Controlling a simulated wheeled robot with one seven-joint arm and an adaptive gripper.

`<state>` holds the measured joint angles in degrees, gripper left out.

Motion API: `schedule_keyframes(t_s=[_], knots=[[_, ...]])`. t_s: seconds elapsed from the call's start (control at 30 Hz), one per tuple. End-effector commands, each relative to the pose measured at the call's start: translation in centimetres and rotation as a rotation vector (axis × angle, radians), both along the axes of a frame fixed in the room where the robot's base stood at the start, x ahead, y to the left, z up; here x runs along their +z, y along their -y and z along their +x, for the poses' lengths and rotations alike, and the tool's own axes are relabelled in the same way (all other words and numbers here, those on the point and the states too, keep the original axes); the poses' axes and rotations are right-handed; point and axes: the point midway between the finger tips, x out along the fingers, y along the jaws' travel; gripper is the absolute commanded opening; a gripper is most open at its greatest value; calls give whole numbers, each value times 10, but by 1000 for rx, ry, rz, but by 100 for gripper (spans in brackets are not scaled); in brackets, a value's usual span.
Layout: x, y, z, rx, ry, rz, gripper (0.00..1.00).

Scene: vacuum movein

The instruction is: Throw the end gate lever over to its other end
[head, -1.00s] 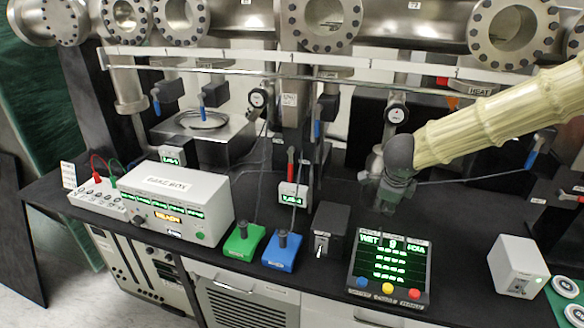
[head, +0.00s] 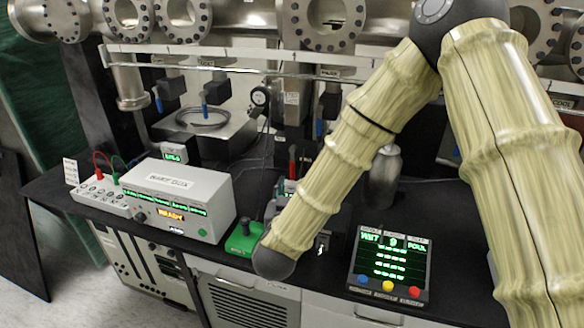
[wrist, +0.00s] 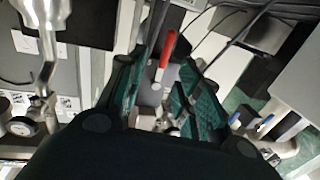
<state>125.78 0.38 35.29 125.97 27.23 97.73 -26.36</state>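A lever with a red handle (wrist: 168,48) shows in the wrist view, between and beyond the fingertips of my gripper (wrist: 164,66). The two dark green fingers stand apart, and I see no finger closed on the handle. In the head view a red handle (head: 292,162) stands upright at the back of the bench, just left of my arm. I cannot read a label naming it as the end gate lever. In the head view my gripper is mostly hidden behind my arm.
A white box reading READY (head: 180,200), a green pedestal (head: 240,240) and a display panel with coloured buttons (head: 388,265) stand on the black bench. Blue-handled levers (head: 205,110) hang under the steel pipe (head: 240,15). A pale rail (head: 230,68) runs across above.

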Motion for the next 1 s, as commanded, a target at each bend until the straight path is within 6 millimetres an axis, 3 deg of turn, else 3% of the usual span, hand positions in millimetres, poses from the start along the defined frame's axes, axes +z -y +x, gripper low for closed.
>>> schedule_keyframes(t_s=[0.23,0.7,1.0], knots=[[3,-8,7,23,21,-21,34],[3,2,79,20,19,-18,34],[1,3,102,22,18,-19,34]])
